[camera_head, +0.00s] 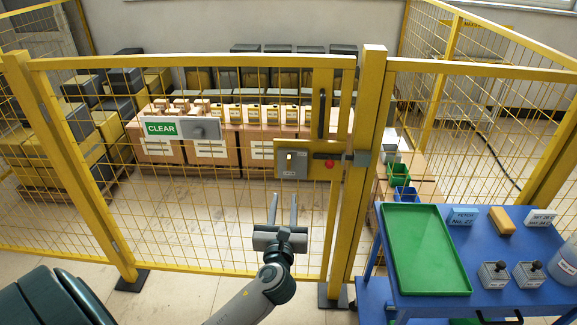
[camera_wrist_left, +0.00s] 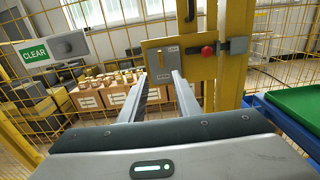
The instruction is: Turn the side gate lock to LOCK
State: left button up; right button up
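The side gate (camera_head: 200,62) is a yellow mesh gate that stands closed against a yellow post. My right gripper is not visible.
A green CLEAR sign (camera_head: 161,129) with a grey plate hangs on the gate at left. A blue cart (camera_head: 480,308) with a green tray (camera_head: 426,250) and small items stands close at right. Boxes stand behind the mesh. Floor in front of the gate is clear.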

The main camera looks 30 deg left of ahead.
pick_arm(q)
jog(key=p, duration=0.2)
send_near(289, 164)
jog(key=x, duration=0.9)
jog(key=shift+w+a, duration=0.15)
jog(key=shift+c, duration=0.3)
grip_shut()
